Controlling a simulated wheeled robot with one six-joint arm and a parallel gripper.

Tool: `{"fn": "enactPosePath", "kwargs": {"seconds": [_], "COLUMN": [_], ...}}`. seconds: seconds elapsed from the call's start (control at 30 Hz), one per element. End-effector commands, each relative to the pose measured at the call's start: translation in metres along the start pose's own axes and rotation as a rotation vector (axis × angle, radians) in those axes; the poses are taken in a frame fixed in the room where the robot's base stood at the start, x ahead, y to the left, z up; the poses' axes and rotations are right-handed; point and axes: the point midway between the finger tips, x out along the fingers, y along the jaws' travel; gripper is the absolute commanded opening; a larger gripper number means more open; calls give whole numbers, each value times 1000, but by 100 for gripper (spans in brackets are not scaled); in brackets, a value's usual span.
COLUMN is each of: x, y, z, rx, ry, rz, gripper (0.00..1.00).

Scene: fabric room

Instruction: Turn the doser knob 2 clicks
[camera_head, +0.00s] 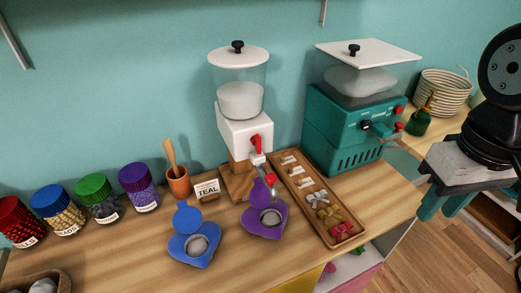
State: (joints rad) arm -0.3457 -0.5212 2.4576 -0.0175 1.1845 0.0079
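A white doser (240,132) with a clear hopper stands on a wooden base at the middle back of the counter. White material fills part of its hopper. I cannot read the knob's angle. A teal machine (330,130) to its right has a black dial and red knobs on its front. My gripper (468,207), with teal fingers, hangs at the right, away from both machines. Its finger gap is not clear.
Purple (264,222) and blue (196,243) heart-shaped holders lie before the doser. A wooden tray (329,233) of bows lies at right. Several coloured-lid jars (138,187), an orange cup (177,183) and a "TEAL" card (207,190) stand left.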

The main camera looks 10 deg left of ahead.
Motion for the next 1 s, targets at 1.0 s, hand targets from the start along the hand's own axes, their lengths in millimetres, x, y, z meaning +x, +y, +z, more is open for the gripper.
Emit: {"fn": "enactPosePath", "kwargs": {"seconds": [1.0], "x": [27], "y": [-241], "z": [-224], "rx": [-307], "ry": [369], "rz": [-80], "gripper": [30]}}
